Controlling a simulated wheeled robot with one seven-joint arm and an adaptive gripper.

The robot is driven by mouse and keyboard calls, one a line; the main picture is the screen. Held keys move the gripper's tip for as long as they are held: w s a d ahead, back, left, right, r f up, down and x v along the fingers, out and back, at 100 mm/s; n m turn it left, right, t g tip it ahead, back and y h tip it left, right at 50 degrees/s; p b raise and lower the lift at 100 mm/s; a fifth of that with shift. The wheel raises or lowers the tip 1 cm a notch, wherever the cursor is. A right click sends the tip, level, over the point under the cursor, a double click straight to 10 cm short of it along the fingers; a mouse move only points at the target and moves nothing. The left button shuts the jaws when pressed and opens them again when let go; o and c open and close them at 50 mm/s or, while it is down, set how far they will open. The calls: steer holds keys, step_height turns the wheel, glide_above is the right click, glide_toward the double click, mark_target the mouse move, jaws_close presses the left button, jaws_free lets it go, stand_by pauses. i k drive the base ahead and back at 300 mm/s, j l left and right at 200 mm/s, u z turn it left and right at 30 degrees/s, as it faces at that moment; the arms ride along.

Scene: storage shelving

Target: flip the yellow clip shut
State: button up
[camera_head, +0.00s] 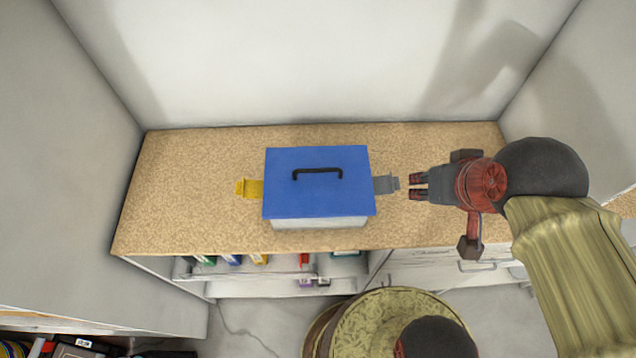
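A box with a blue lid (318,195) and a black handle stands on the speckled counter, its lid down. A yellow clip (249,189) sticks out flat from the box's left side, swung outward. A grey clip (386,184) sticks out from the right side in the same way. My gripper (412,186) is to the right of the box, its fingertips pointing left, just short of the grey clip. Its two fingers look close together, and I cannot tell whether there is a gap between them. The yellow clip is on the far side of the box from my gripper.
The speckled counter (190,165) is clear around the box. White walls stand behind it and at both sides. Below the front edge is an open shelf (285,272) with several small coloured items. A round patterned stool-like object (375,315) stands in front.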

mark_target(248, 188)
steer(key=k+j+u, duration=0.2)
steer(key=j, duration=0.15)
steer(key=k+j+u, duration=0.2)
steer(key=j, duration=0.2)
steer(key=k+j+u, duration=0.2)
steer(key=j, duration=0.2)
steer(key=i+l+z, duration=0.1)
steer(key=l, duration=0.2)
steer(key=i+l+z, duration=0.1)
steer(key=l, duration=0.2)
steer(key=i+l+z, duration=0.15)
steer(key=l, duration=0.1)
